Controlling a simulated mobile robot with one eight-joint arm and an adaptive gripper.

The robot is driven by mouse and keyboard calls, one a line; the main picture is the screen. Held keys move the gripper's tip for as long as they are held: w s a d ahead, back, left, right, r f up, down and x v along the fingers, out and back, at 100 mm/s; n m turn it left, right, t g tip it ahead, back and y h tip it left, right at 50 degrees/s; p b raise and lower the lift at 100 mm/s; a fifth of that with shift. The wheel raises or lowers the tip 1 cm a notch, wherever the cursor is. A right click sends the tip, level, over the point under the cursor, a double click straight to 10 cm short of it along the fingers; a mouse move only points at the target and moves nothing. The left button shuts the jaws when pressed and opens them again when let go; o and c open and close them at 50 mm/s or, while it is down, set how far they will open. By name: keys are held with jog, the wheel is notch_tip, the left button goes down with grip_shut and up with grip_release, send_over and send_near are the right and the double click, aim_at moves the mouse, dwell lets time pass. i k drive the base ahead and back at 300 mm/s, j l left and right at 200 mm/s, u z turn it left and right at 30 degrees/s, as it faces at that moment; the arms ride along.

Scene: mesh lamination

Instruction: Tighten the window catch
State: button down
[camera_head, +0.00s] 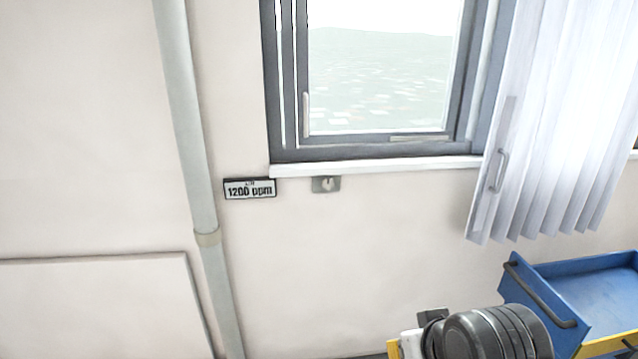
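The window (380,80) has a dark grey frame and stands at the top centre, looking shut. A slim pale upright handle (306,115) is on the left side of its inner frame. A small grey plate with a light round part (326,184) is on the wall just below the sill. I cannot tell which of these is the catch, or whether it is loose. A dark ribbed rounded part at the bottom right looks like my own arm. No gripper fingers show, and nothing touches the window.
A white sill (375,168) juts out under the window. A sign reading 1200 ppm (249,189) and a vertical pipe (185,120) are to the left. White blinds (555,120) hang at the right, above a blue tray (590,285).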

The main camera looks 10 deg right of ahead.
aim_at(328, 182)
jog(key=k+j, duration=0.15)
jog(key=k, duration=0.7)
jog(key=i+z, duration=0.2)
jog(key=i, duration=0.2)
jog(key=i+j+z, duration=0.15)
jog(key=i, duration=0.25)
jog(key=i+j+z, duration=0.2)
jog(key=i, duration=0.2)
